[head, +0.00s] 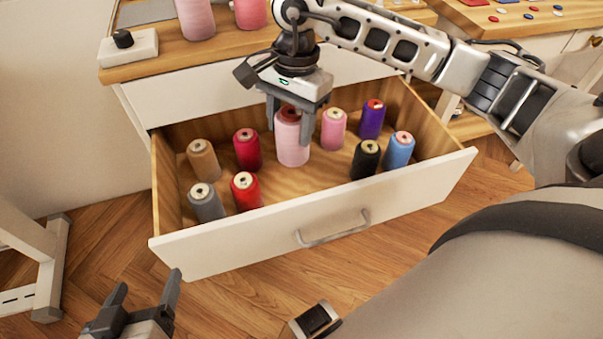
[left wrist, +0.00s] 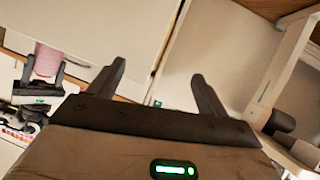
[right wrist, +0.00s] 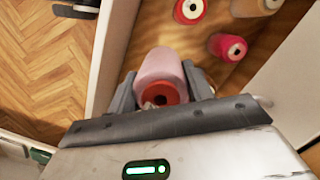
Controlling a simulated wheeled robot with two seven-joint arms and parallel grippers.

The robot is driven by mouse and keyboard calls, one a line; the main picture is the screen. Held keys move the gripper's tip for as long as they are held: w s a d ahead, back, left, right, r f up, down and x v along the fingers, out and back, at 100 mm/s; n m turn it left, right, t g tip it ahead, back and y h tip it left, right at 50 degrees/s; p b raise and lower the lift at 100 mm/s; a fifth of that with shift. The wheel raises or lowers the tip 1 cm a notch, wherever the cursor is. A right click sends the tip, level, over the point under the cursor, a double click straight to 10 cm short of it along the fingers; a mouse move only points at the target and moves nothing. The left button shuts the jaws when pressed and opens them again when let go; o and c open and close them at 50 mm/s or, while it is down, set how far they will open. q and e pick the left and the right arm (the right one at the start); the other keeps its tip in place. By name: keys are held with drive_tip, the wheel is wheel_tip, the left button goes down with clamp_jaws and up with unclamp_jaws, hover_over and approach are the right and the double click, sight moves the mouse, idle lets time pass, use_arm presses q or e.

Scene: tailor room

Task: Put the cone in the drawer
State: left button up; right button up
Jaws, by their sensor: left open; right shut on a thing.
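A large pale pink cone (head: 292,152) with a red-ringed top is upright inside the open drawer (head: 390,212), among smaller spools. My right gripper (head: 290,128) comes from above and is shut on the cone's upper part. The right wrist view shows the cone (right wrist: 160,68) between both fingers. I cannot tell whether its base touches the drawer floor. My left gripper (head: 147,284) is open and empty, low in front of the drawer's left corner. The left wrist view shows its fingers (left wrist: 158,75) apart with nothing between them.
Several spools stand in the drawer, including red (head: 247,148), grey (head: 206,202), black (head: 365,160), blue (head: 398,150) and purple (head: 371,119). A small pink spool (head: 333,129) is close to the cone's right. Another pink cone (head: 196,18) stands on the tabletop above.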

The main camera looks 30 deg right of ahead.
use_arm(q)
drive_tip(key=f+b, duration=0.1)
drive_tip(key=d+b, duration=0.1)
drive_tip(key=b, duration=0.1)
drive_tip(key=f+h+b, duration=0.1)
drive_tip(key=shift+w+d+f+t+b, duration=0.2)
drive_tip(key=shift+d+f+t+b, duration=0.1)
drive_tip(key=shift+d+f+t, duration=0.1)
drive_tip(key=shift+r, duration=0.2)
drive_tip(key=shift+d+r+h+b, duration=0.1)
drive_tip(key=shift+r+h+b, duration=0.15)
drive_tip(key=shift+b, duration=0.45)
use_arm(e)
drive_tip(key=d+f+m, duration=0.1)
drive_tip(key=f+m, duration=0.1)
drive_tip(key=f, duration=0.3)
drive_tip(key=d+f+m, duration=0.2)
drive_tip(key=f+m, duration=0.1)
drive_tip(key=f, duration=0.2)
drive_tip(key=d+f+m+t, duration=0.1)
drive_tip(key=f+m, duration=0.1)
drive_tip(key=f, duration=0.3)
drive_tip(key=shift+w+d+f, duration=0.15)
drive_tip(key=shift+w+f, duration=0.15)
drive_tip(key=shift+f, duration=0.1)
drive_tip(key=shift+f, duration=0.15)
